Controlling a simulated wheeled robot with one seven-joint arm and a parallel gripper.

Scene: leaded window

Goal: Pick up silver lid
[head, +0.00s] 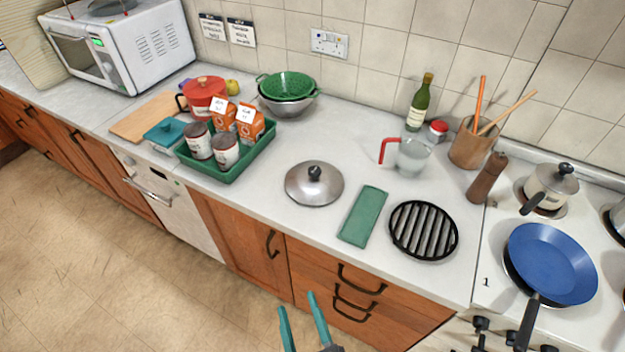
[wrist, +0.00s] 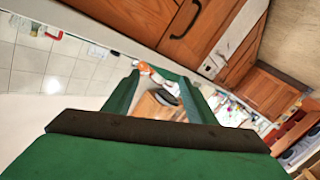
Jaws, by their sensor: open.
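The silver lid (head: 314,184) lies on the white counter with its dark knob up, near the counter's front edge in the head view. My gripper (head: 302,306) shows at the bottom of the head view, in front of the drawers and apart from the lid. Its two teal fingers are spread and nothing is between them. The wrist view shows the green fingers (wrist: 155,95) apart and tilted, with cabinet fronts behind. I cannot make out the lid in the wrist view.
Right of the lid lie a green folded cloth (head: 363,216) and a black round trivet (head: 424,230). A green tray (head: 232,172) with cans and cartons stands to its left. A glass jug (head: 410,156) stands behind to the right. The counter around the lid is clear.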

